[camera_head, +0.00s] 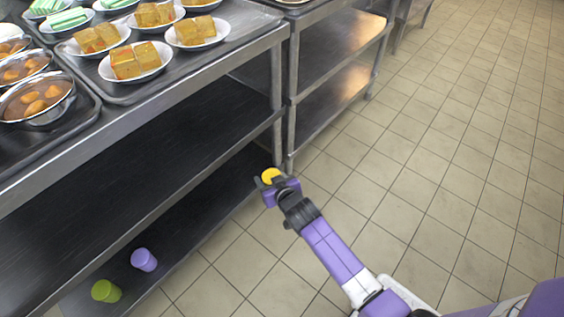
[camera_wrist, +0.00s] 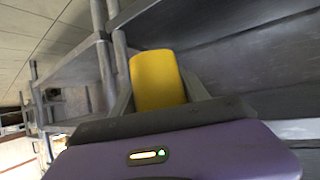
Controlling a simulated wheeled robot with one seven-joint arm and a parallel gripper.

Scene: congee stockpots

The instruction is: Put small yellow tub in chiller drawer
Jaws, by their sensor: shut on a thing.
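The small yellow tub (camera_head: 270,175) is held at the end of my arm, out in front of the metal shelving. In the wrist view the yellow tub (camera_wrist: 157,80) sits between the two fingers of my gripper (camera_wrist: 160,100). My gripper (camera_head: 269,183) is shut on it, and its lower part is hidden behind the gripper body. The tub appears clear of the shelves and floor. No chiller drawer can be made out in either view.
A purple tub (camera_head: 144,260) and a green tub (camera_head: 106,291) are on the bottom shelf (camera_head: 195,225). Plates of orange-brown blocks (camera_head: 135,62) and bowls (camera_head: 38,100) stand on the steel counter above. Shelf posts (camera_head: 277,100) are close to my gripper. The tiled floor (camera_head: 440,150) at right is clear.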

